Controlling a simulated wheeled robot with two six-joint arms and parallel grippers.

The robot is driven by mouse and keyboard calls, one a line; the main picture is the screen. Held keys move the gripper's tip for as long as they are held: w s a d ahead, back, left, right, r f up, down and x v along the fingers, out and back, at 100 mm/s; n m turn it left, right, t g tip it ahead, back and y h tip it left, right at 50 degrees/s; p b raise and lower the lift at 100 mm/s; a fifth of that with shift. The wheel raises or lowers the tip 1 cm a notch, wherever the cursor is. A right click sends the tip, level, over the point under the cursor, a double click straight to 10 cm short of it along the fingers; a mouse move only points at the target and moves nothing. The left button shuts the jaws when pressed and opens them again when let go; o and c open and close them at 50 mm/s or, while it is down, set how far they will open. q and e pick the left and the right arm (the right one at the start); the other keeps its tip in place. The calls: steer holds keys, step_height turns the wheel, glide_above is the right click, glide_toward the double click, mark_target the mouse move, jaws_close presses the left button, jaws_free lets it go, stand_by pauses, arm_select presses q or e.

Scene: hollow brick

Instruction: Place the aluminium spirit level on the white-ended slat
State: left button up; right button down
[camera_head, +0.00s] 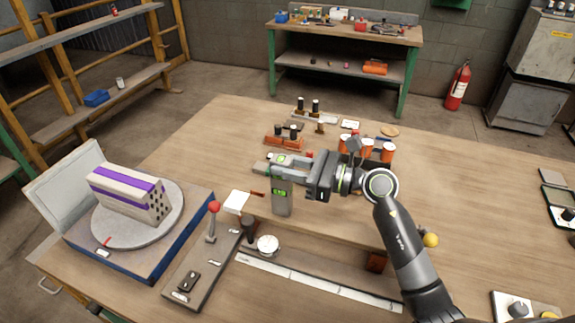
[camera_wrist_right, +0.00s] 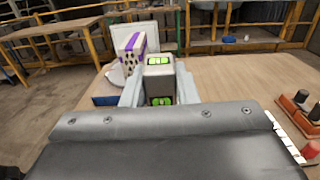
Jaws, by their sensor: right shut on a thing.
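My right gripper (camera_head: 290,172) is shut on the aluminium spirit level (camera_head: 281,203), a grey body with bright green vials. In the right wrist view the level (camera_wrist_right: 159,78) sits between the two pale fingers (camera_wrist_right: 159,92). The white-ended slat shows its white end (camera_head: 237,202) just left of the level; its wooden part seems to run right, behind and under the level, and blends with the table. The level's lower end is over or close by the slat; I cannot tell whether they touch. My left gripper is not in view.
A turntable (camera_head: 125,228) holds a purple-striped hollow brick (camera_head: 130,193) at left. A red-knobbed lever (camera_head: 214,207) and a round dial (camera_head: 267,243) stand nearby. A white strip (camera_head: 320,284) lies in front. Orange-brown pots (camera_head: 367,148) stand behind.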

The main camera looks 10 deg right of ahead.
steer(key=c, duration=1.1)
jaws_free()
steer(key=shift+r, duration=0.1)
steer(key=shift+b+v, duration=2.05)
steer(key=shift+v, duration=4)
